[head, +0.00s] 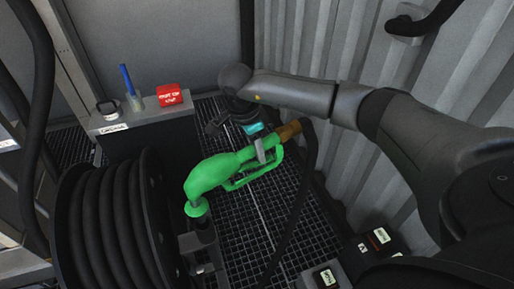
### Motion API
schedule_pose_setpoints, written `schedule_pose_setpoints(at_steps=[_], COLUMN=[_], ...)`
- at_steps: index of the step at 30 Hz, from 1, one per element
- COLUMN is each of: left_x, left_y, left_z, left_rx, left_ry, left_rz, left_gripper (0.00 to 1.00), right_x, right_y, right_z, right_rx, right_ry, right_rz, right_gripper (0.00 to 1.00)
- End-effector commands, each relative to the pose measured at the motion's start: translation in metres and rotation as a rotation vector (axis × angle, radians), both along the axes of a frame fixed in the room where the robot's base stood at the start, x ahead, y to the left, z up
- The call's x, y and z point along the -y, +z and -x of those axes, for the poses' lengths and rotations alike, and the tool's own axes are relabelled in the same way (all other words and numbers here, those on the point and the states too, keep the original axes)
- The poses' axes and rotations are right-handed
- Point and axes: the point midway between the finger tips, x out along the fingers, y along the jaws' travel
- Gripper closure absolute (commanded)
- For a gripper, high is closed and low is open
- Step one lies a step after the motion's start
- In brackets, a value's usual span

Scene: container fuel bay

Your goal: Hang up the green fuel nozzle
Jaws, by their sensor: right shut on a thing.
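The green fuel nozzle (225,171) is in the middle of the head view, with its spout end pointing down at the left. A black hose (305,170) runs from its brass-coloured rear fitting (289,131) down to the floor. My right gripper (261,150) is shut on the nozzle near its handle. The spout tip is over or in a dark holder (200,240) beside the hose reel; I cannot tell how deep it sits. My left gripper is not in view.
A black hose reel (110,215) stands at the left. Behind it a ledge (125,122) holds a red box (169,95), a blue stick in a cup (128,85) and a round item. Corrugated wall (300,45) closes the right side. Dark boxes (375,242) are at the lower right, with grating floor (245,215) between.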

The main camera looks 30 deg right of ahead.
Motion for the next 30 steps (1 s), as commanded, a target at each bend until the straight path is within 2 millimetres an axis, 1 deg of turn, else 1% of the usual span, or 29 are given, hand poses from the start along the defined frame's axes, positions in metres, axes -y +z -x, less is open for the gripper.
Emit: schedule_pose_setpoints(at_steps=[3,11,18,26,30], left_x=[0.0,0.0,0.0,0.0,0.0], left_y=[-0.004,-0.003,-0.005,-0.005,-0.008], left_z=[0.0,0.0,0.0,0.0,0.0], left_rx=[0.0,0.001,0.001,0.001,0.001], left_ry=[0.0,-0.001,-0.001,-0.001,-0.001], left_rz=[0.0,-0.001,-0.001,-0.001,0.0], left_gripper=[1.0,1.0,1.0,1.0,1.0], right_x=[-0.001,-0.001,0.0,0.0,0.0], right_y=[-0.004,-0.003,-0.008,-0.008,-0.012], right_z=[-0.001,-0.001,-0.001,-0.001,-0.001], right_rx=[0.003,0.003,0.002,0.003,0.002], right_ry=[0.0,0.0,0.0,0.0,-0.001], right_rz=[-0.002,-0.002,-0.001,-0.002,-0.002], right_gripper=[1.0,1.0,1.0,1.0,1.0])
